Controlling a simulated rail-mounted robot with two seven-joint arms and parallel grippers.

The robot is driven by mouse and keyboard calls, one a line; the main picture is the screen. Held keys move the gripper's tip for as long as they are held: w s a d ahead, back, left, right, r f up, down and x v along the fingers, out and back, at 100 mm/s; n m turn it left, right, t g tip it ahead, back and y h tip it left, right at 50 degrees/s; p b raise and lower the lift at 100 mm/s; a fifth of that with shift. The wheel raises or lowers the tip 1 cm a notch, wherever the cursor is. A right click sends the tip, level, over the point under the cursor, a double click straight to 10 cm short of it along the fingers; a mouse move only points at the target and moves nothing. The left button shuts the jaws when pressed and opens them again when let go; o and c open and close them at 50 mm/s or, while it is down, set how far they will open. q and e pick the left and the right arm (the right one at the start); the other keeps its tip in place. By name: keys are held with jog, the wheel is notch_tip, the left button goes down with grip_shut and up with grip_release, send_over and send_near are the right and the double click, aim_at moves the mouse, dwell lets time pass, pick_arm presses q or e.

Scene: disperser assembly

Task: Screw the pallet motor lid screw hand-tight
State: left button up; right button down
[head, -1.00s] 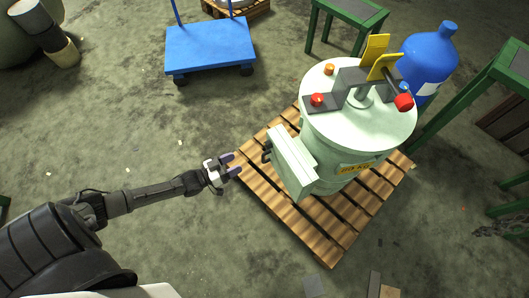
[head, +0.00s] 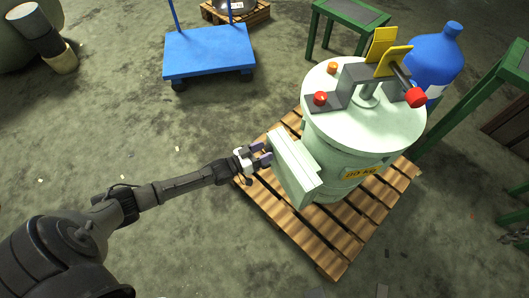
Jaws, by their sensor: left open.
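The pale green motor drum (head: 345,135) stands upright on a wooden pallet (head: 335,250). Its round lid (head: 325,75) carries a dark bracket, yellow plates (head: 383,46), a red knob (head: 320,99), an orange knob (head: 332,68) and a red-ended bar (head: 416,97). A pale box (head: 292,168) is fixed to the drum's left side. My left gripper (head: 265,154) is open and empty, its fingers close to the upper left edge of this box. I cannot tell whether they touch it. The lid screw cannot be told apart; the gripper covers part of the box's edge. My right gripper is not in view.
A blue cart (head: 209,52) stands at the back left. A blue bottle (head: 435,55) is behind the drum, with green-framed tables (head: 347,20) at the back and right. The floor left of the pallet is clear.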

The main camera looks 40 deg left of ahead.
pick_arm(q)
jog(key=shift+w+d, duration=0.15)
jog(key=shift+w, duration=0.2)
jog(key=shift+c, duration=0.4)
